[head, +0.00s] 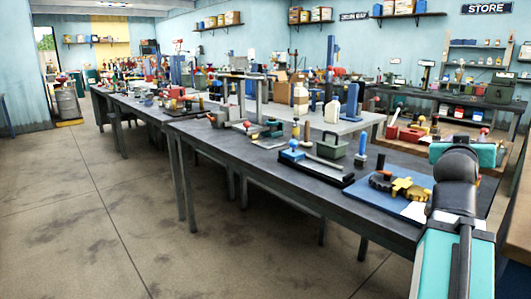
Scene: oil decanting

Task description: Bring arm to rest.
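My arm (455,225) shows at the right edge of the head view, with teal and dark grey links. It rises from the bottom edge to a dark joint with a teal cap, in front of the right end of the long bench. My gripper is not in view, so I cannot see whether it holds anything.
A long dark workbench (225,139) is crowded with tools, including a green box (329,147) and a blue board (408,208) near my arm. A metal drum (67,103) stands at the far left. The concrete floor (90,210) at left is clear.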

